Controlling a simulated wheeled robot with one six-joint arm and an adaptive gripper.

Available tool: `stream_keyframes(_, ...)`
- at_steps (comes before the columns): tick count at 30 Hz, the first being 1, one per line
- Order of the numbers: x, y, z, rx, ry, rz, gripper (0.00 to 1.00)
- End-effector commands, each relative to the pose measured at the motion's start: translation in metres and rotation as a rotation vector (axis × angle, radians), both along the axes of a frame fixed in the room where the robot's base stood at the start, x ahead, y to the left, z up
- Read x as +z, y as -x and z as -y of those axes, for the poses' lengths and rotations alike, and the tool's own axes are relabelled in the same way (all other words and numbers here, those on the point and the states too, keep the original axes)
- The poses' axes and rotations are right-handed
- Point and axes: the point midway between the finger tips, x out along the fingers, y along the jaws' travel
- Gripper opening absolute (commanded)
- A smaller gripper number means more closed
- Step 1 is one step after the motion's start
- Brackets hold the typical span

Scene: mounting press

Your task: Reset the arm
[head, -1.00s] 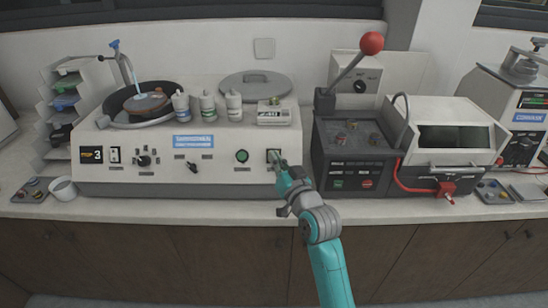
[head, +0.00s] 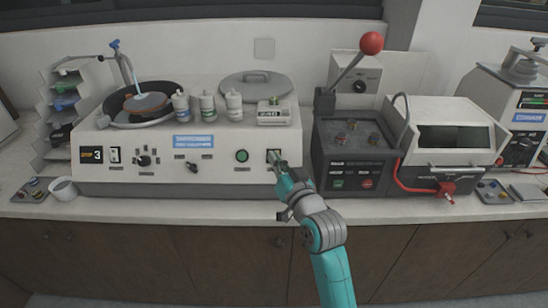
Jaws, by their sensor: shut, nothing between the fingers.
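My gripper (head: 276,160) is shut and empty. It is at the right end of the front panel of the white polishing machine (head: 225,180), in front of a dark switch (head: 273,154) that it partly covers. I cannot tell whether the fingertips touch the switch. My teal arm reaches up to it from the bottom of the picture.
Right of my gripper stands the dark mounting press (head: 350,150) with a red-knobbed lever (head: 371,43). Beside it is a white machine with a red hose (head: 410,188). A cup (head: 63,188) and a small tray (head: 33,190) sit at left. The space before the counter is clear.

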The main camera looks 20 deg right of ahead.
Motion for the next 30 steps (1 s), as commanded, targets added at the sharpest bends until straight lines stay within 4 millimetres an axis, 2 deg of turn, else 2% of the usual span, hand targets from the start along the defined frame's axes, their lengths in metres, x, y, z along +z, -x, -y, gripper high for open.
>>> stream_keyframes(8, -0.001, 0.001, 0.0, -0.001, 0.0, -0.001, 0.0)
stream_keyframes(11, -0.012, 0.008, 0.0, -0.005, 0.002, -0.009, 0.0)
stream_keyframes(14, -0.034, 0.024, 0.001, -0.016, 0.007, -0.025, 0.0)
stream_keyframes(21, -0.103, 0.09, 0.003, -0.052, 0.034, -0.074, 0.0)
stream_keyframes(30, -0.164, 0.185, 0.005, -0.088, 0.083, -0.131, 0.0)
